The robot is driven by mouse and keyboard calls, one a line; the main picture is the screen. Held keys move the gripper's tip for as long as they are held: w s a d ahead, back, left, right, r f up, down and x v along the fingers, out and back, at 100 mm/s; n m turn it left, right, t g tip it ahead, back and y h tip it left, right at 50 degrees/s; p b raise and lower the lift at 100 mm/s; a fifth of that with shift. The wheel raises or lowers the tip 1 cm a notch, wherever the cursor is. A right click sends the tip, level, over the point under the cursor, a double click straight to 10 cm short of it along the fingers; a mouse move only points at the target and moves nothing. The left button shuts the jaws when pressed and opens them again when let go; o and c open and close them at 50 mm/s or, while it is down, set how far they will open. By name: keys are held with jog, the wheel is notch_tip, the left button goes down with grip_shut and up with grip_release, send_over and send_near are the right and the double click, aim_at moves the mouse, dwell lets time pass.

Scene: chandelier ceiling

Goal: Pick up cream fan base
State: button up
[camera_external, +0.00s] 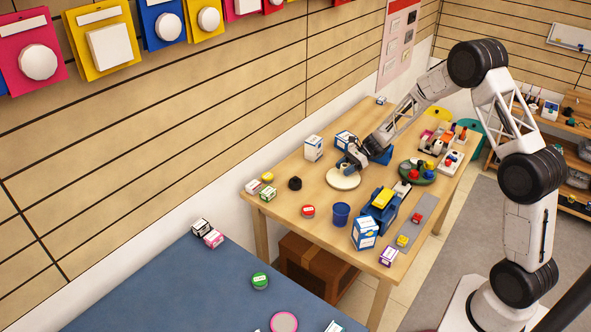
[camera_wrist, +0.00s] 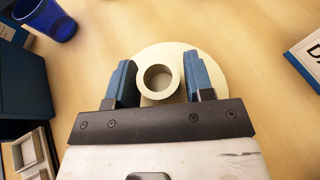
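The cream fan base (camera_external: 343,180) is a round flat disc on the wooden table, near its wall side. In the wrist view its cream disc (camera_wrist: 212,72) carries a raised ring-shaped collar (camera_wrist: 159,79) with a hole in the middle. My gripper (camera_external: 349,164) is at the fan base, above the disc. In the wrist view my gripper (camera_wrist: 161,82) is open, with one blue finger on each side of the collar. My fingers hide part of the disc.
A blue cup (camera_external: 341,214) and a dark knob-like object (camera_external: 295,183) stand on the table nearby. White-and-blue boxes (camera_external: 313,148) stand beyond the base. A blue machine (camera_external: 382,208) and a green round tray (camera_external: 417,171) lie to the right. Bare wood surrounds the disc.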

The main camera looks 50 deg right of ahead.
grip_shut()
jog(key=shift+r, duration=0.1)
jog(key=shift+r, duration=4.95)
